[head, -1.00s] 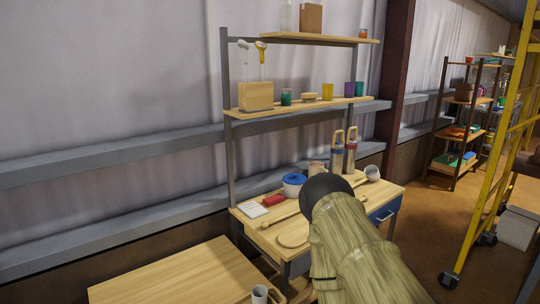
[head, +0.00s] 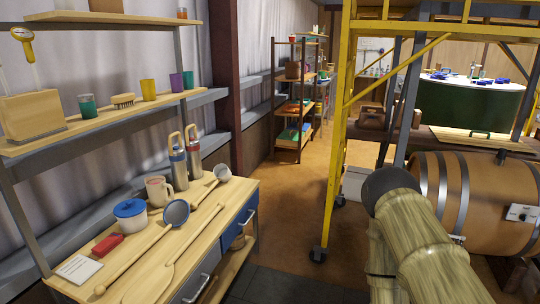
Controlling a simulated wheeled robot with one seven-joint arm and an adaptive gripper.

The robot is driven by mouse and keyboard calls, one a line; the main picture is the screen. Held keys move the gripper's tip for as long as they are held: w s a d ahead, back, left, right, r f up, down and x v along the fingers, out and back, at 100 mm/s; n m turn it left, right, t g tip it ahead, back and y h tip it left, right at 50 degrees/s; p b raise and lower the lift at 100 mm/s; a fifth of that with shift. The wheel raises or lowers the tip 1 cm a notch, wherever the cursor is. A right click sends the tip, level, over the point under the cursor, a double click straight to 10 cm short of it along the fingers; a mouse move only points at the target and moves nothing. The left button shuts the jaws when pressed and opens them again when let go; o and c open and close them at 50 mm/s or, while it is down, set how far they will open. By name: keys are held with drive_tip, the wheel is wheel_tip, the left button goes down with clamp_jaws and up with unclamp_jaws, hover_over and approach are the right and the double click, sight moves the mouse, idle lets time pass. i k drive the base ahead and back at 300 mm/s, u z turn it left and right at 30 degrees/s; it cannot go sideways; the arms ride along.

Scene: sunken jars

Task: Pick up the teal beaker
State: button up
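One is a small teal cup or jar with a paler upper part (head: 87,107), left of a brush. I cannot tell for sure which is the beaker. My arm rises at the lower right, well to the right of the shelf, and ends in a dark rounded part. No gripper fingers are visible.
A yellow cup (head: 148,90) and a brush (head: 123,101) share the shelf (head: 50,133). Below, a workbench (head: 190,235) holds flasks, a mug, a blue pot and long ladles. A yellow scaffold (head: 336,150) and a barrel (head: 485,200) stand right. Floor between bench and scaffold is clear.

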sight(187, 76)
drive_tip(key=z, duration=0.4)
drive_tip(key=i, duration=1.6)
drive_tip(key=u, duration=0.45)
drive_tip(key=i, duration=1.5)
drive_tip(key=u, duration=0.75)
